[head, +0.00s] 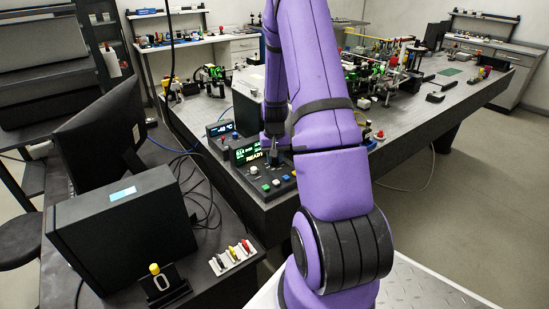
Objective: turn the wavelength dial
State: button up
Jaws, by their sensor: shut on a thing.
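A dark control box (284,186) stands on the near end of the optical table, its green-lit display (246,153) reading READY. Several coloured buttons (266,187) sit on its sloped front. My gripper (273,148) points down at the box, just right of the display, and is shut on the wavelength dial. The dial is small and mostly hidden by the fingers, so its marks cannot be read. My purple arm covers the area right of the box.
A small display unit (220,129) stands behind the box. Optics (385,75) crowd the table further back. A monitor (98,140), a dark case (125,235) and a rack of coloured-handled tools (232,257) stand on the left desk. Loose cables hang between desk and table.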

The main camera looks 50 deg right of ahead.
jog(key=shift+n, duration=2.3)
jog(key=o, duration=0.9)
jog(key=shift+r, duration=0.1)
notch_tip(320, 180, up, 11)
jog(key=shift+f, duration=0.2)
